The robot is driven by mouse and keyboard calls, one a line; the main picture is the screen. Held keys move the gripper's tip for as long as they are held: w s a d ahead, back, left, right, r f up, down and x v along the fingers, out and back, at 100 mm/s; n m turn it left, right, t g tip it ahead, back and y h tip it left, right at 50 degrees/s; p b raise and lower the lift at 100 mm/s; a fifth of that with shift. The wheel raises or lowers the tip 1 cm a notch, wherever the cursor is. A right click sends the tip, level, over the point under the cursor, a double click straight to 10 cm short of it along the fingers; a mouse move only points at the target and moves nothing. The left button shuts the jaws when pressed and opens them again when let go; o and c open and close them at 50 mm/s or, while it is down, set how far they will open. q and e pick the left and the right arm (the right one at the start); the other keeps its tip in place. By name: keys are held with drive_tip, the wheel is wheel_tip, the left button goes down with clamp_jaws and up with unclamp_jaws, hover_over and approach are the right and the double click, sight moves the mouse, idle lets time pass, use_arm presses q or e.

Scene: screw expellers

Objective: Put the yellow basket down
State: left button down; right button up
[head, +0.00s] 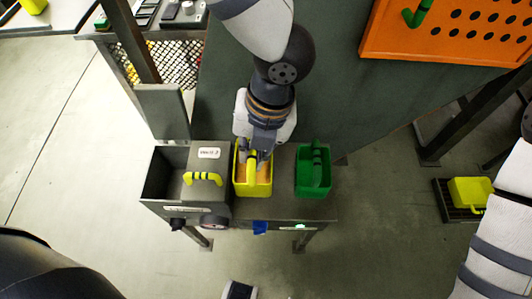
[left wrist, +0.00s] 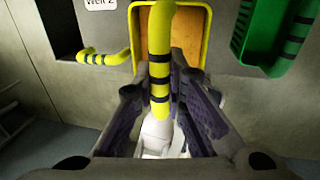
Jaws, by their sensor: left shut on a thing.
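The yellow basket (head: 240,184), with an orange-brown inside, is at the middle of the grey machine's top in the head view. In the left wrist view its yellow rim (left wrist: 205,40) and its black-banded handle (left wrist: 160,50) show. My left gripper (head: 257,150) comes down from above and is shut on the handle; its fingers (left wrist: 160,115) lie on both sides of it. I cannot tell whether the basket's bottom touches the surface. My right arm shows at the right edge of the head view, but its gripper is out of view.
The grey machine (head: 283,208) has an open bin at left and a yellow banded handle (head: 204,177) beside the basket. A green basket (head: 314,180) stands close on the right. An orange perforated board (head: 450,30) is at upper right.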

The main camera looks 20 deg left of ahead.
use_arm(q)
drive_tip(key=w+f, duration=0.2)
drive_tip(key=f, duration=0.1)
drive_tip(key=shift+w+d+f, duration=0.2)
drive_tip(key=shift+d, duration=0.15)
drive_tip(key=shift+w+f+b, duration=0.15)
drive_tip(key=shift+f+b, duration=0.35)
drive_tip(key=shift+f, duration=1.15)
drive_tip(key=c, duration=1.6)
unclamp_jaws()
drive_tip(key=shift+c, duration=0.2)
use_arm(e)
drive_tip(key=shift+s+f+g, duration=0.4)
drive_tip(key=shift+s+f, duration=0.45)
